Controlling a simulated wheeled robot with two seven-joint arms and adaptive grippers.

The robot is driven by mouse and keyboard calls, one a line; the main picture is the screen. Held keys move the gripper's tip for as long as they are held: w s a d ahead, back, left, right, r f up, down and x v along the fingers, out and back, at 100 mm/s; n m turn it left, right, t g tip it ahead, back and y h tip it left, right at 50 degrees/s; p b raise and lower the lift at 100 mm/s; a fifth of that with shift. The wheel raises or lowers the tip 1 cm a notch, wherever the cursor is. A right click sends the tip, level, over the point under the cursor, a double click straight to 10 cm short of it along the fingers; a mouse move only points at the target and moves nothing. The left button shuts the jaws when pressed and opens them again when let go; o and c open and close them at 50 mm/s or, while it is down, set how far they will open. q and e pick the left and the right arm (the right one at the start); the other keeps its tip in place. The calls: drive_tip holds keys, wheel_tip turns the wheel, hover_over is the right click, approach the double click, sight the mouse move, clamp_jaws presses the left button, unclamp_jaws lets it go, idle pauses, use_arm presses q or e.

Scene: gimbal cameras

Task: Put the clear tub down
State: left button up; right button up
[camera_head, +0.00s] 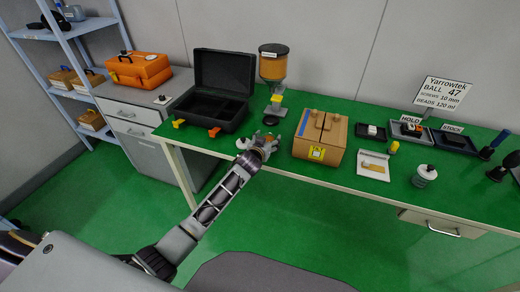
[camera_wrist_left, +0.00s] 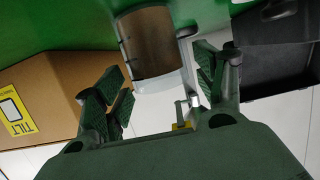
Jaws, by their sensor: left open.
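The clear tub (camera_wrist_left: 153,45) shows in the left wrist view, which is upside down. It has marks on its side and brown contents, with a clear band near its rim. It appears to stand upright on the green table top. My left gripper (camera_wrist_left: 160,92) is open, with its dark green fingers apart on either side of the tub and a gap visible at each side. In the head view my left gripper (camera_head: 262,145) is low over the front of the table and mostly hides the tub. My right gripper is not in view.
A brown box (camera_head: 318,137) with a yellow label stands right of the gripper. An open black case (camera_head: 221,87) is at the left. A dispenser (camera_head: 273,66) with amber contents stands behind. Trays (camera_head: 456,141) and a small bottle (camera_head: 424,176) are farther right.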

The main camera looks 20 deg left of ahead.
use_arm(q)
drive_tip(key=v, duration=1)
drive_tip(key=shift+s, duration=0.25)
